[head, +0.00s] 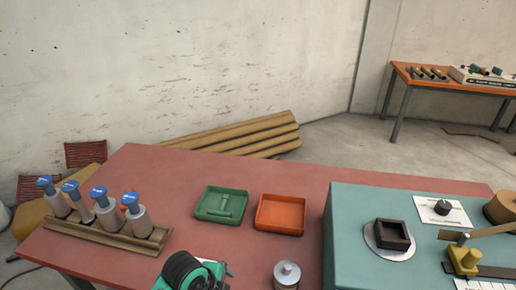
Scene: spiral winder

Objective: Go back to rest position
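Neither of my grippers shows in the head view, and no part of my arms can be made out. What they hold, if anything, cannot be seen. The red-topped table (150,243) lies in front of me, with its near edge cut off by the bottom of the picture.
On the table are a wooden rack (108,235) of several blue-capped bottles, a green tray (221,205), an orange tray (281,214), a black-and-green device (186,272) and a metal canister (287,273). A teal machine (353,240) stands right. An orange bench (455,85) stands behind.

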